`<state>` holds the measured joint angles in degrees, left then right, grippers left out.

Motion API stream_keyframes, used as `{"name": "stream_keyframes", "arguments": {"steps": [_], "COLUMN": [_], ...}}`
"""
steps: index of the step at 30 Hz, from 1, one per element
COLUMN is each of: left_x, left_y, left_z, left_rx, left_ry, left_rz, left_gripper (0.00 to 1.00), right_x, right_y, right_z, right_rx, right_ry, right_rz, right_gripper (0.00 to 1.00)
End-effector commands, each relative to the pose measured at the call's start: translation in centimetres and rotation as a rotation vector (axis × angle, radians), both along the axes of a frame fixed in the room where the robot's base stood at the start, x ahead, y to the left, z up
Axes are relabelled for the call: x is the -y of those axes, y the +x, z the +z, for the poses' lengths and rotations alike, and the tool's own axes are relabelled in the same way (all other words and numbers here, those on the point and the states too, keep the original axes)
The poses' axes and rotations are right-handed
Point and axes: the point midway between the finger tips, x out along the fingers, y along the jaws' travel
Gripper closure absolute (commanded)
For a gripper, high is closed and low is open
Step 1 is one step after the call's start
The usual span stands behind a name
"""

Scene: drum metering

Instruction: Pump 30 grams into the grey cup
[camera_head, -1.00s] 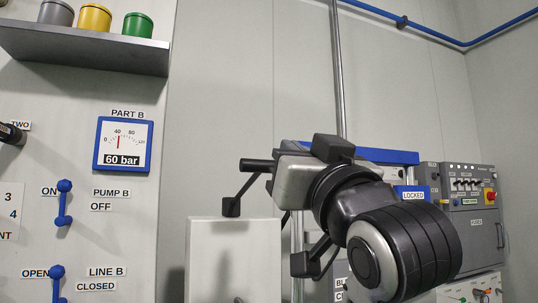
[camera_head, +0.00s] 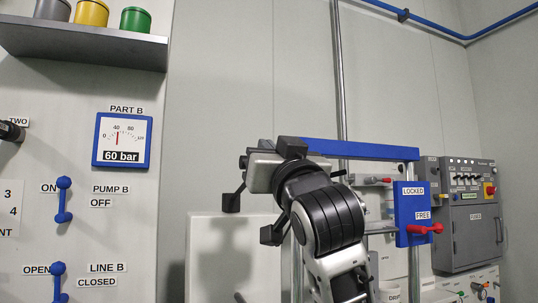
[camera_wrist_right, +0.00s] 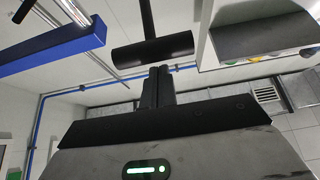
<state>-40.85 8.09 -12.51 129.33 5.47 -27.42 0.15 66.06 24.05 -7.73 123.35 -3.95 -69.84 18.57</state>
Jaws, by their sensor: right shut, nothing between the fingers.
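The grey cup (camera_head: 53,9) stands at the left of the wall shelf in the head view. In the right wrist view the grip (camera_wrist_right: 152,50) lies crosswise just beyond my right gripper (camera_wrist_right: 155,84), whose fingers are together and empty. Whether they touch the grip I cannot tell. A blue panel (camera_head: 404,214) reads LOCKED and FREE; its red handle (camera_head: 425,229) points at FREE. My left gripper is not in view.
Yellow (camera_head: 92,12) and green (camera_head: 135,18) cups share the shelf (camera_head: 85,46). The PART B gauge (camera_head: 122,140) reads 60 bar. Blue levers for PUMP B (camera_head: 63,200) and LINE B (camera_head: 57,282) are at left. A blue crossbar (camera_head: 360,149) passes behind my arm. A grey control cabinet (camera_head: 475,230) stands right.

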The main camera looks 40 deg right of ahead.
Motion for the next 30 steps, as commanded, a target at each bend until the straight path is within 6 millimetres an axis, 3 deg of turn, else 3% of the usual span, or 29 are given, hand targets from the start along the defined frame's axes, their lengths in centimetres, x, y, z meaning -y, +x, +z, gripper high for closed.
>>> {"name": "stream_keyframes", "arguments": {"steps": [14,30], "left_x": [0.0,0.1], "left_y": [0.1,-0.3], "left_z": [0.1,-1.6], "left_rx": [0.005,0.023], "left_ry": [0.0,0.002], "left_rz": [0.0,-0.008], "left_gripper": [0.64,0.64], "right_x": [0.0,-0.1], "right_y": [0.0,-0.4], "right_z": [-0.6,-3.1], "right_rx": [0.002,0.072], "right_ry": [0.0,-0.018], "right_rz": [0.0,-0.001], "right_gripper": [1.0,1.0]}}
